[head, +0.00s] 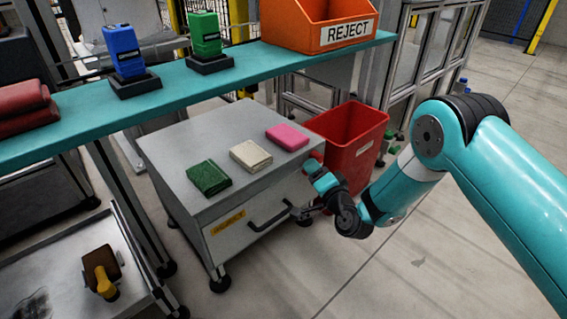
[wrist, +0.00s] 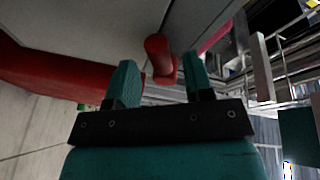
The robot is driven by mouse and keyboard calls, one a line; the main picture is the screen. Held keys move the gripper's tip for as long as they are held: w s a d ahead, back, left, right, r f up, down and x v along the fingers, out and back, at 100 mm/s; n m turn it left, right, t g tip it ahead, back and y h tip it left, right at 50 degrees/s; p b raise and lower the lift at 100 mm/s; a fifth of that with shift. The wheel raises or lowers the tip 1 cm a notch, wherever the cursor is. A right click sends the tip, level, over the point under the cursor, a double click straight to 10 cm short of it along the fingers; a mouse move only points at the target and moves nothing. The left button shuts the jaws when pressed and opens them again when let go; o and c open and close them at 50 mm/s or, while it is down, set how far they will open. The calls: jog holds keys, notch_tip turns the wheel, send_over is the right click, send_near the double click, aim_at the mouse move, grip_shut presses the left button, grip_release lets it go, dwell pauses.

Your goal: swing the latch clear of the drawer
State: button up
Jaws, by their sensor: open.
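The grey cabinet (head: 180,160) has a drawer (head: 240,225) with a black handle (head: 268,216) and a yellow label on its front. A red latch (wrist: 160,56) shows in the wrist view as a short rounded bar against the grey cabinet. In the head view only a bit of red shows by the cabinet's right front corner, largely hidden by my gripper. My gripper (wrist: 158,64) is open, with one teal finger to each side of the latch's near end. Whether the fingers touch it cannot be told. In the head view my gripper (head: 312,180) is at the drawer front's right end.
Green (head: 208,177), cream (head: 250,155) and pink (head: 287,136) blocks lie on the cabinet top. A red bin (head: 350,140) stands close behind my gripper. A teal shelf (head: 190,88) with an orange reject bin (head: 318,28) runs above the back. Floor in front is clear.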

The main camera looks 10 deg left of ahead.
jog(key=shift+w+a, duration=0.2)
jog(key=shift+w, duration=0.2)
jog(key=shift+a, duration=0.1)
jog(key=shift+a, duration=0.1)
grip_shut()
jog(key=r+p, duration=0.1)
jog(key=p, duration=0.3)
jog(key=shift+s+r+m, duration=0.1)
jog(key=shift+s+m, duration=0.05)
jog(key=shift+m, duration=0.15)
jog(key=p, duration=0.2)
jog(key=m+g+p, duration=0.1)
jog(key=p, duration=0.2)
jog(key=shift+s+a+r+m, duration=0.1)
jog(key=shift+r+m, duration=0.2)
jog(key=shift+r+m+p, duration=0.1)
jog(key=shift+m+p, duration=0.7)
jog(key=shift+p, duration=0.05)
jog(key=shift+m+g, duration=0.4)
jog(key=shift+m, duration=0.1)
